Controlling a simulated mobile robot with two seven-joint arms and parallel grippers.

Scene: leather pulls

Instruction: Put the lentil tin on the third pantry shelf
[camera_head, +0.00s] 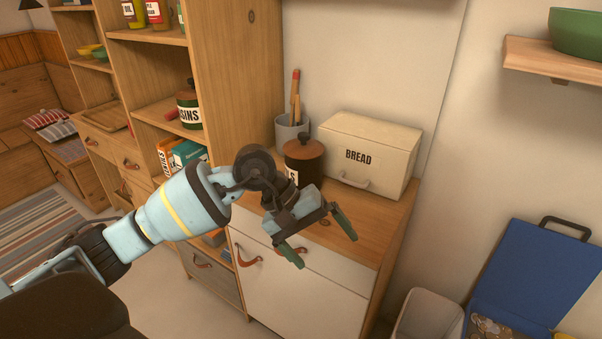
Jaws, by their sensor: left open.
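A dark tin with a brown lid (304,147) stands upright on the wooden counter (378,222). My arm covers most of its label; only a final "S" shows, so I cannot confirm that it is the lentil tin. My left gripper (327,250) is open and empty, in front of the tin and over the cabinet's front edge in the picture, with its green-tipped fingers pointing down and right. The open pantry shelves stand at the left; one shelf (150,112) holds a green tin (188,108) whose label ends in "SINS". I cannot tell which shelf is the third.
A cream bread box (368,152) and a grey utensil pot (290,133) stand close to the dark tin. Boxes (187,153) and an upper shelf with bottles (150,36) are on the pantry. A blue case (530,275) and a pale bin (428,316) are at the lower right.

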